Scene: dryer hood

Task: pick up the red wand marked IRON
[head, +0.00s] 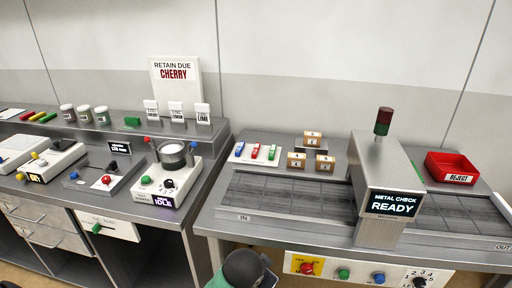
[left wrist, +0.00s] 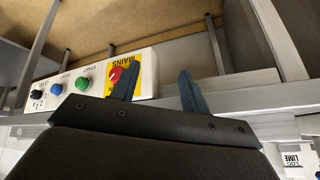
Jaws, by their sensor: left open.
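Three small wands lie side by side on a white tray (head: 237,160) on the right-hand bench: a blue one (head: 239,149), a red one (head: 256,151) and a green one (head: 272,152). Their markings are too small to read, so I cannot confirm IRON on the red one. My left gripper (left wrist: 157,88) is open and empty in the left wrist view, its two blue fingers apart in front of the bench's control panel. It is well away from the wands. My right gripper is not in view.
The control panel (head: 360,272) has a red MAINS knob (left wrist: 115,74). Right of the wands stand several tan blocks (head: 297,160), the metal check arch (head: 388,190) and a red reject bin (head: 452,166). The conveyor (head: 285,195) lies bare in front of the tray.

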